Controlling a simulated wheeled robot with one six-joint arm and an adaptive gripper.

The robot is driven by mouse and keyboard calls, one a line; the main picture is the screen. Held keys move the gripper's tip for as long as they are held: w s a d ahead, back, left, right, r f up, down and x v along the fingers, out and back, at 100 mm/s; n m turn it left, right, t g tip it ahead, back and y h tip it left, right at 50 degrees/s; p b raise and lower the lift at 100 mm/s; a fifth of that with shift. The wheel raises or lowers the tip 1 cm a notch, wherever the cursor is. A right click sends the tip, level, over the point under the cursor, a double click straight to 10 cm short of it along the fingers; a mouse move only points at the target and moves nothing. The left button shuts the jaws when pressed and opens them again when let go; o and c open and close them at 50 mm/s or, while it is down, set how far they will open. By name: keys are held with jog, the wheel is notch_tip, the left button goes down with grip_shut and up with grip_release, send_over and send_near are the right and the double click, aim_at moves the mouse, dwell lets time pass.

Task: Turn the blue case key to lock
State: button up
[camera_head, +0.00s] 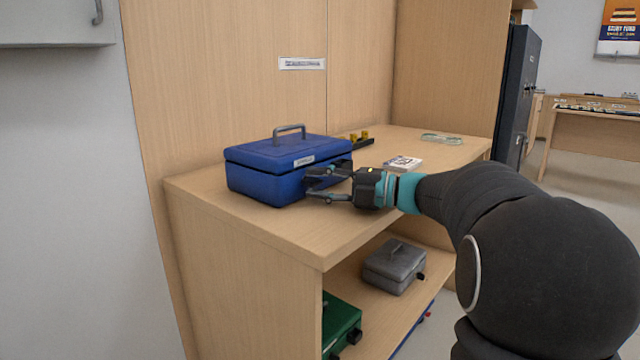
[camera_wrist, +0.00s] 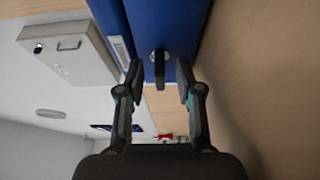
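The blue case (camera_head: 270,160) stands closed on the wooden counter, its grey handle up and a white label on its front. In the wrist view the blue case (camera_wrist: 176,25) fills the top middle. A dark key (camera_wrist: 160,72) sits in the round silver lock on its front face. My gripper (camera_head: 308,183) is at the front of the case. In the wrist view my gripper (camera_wrist: 160,78) is open, one finger on each side of the key, with gaps visible. The key is hidden behind my gripper in the head view.
The counter top (camera_head: 230,205) is bare in front of the case. A white card stack (camera_head: 403,163) and a black tray with yellow items (camera_head: 358,139) lie to its right. A grey case (camera_head: 394,266) and a green case (camera_head: 340,325) are on the shelf below.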

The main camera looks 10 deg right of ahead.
jog(key=shift+c, duration=0.2)
grip_shut()
jog(key=shift+f+n+h+b, duration=0.1)
jog(key=shift+n+h+b, duration=0.3)
jog(key=shift+n+b, duration=0.55)
jog(key=n+h+b, duration=0.1)
jog(key=n+b, duration=0.1)
jog(key=n, duration=0.1)
jog(key=shift+h, duration=0.3)
jog(key=n+h, duration=0.1)
jog(key=n, duration=0.1)
jog(key=n+h, duration=0.1)
jog(key=n, duration=0.1)
jog(key=shift+s+a+r+n+b, duration=0.1)
jog(key=shift+r+n+b, duration=0.15)
jog(key=shift+r+b, duration=0.1)
jog(key=n+t+h, duration=0.1)
jog(key=n+h, duration=0.2)
jog(key=n, duration=0.1)
jog(key=shift+a+t, duration=0.1)
jog(key=shift+t, duration=0.3)
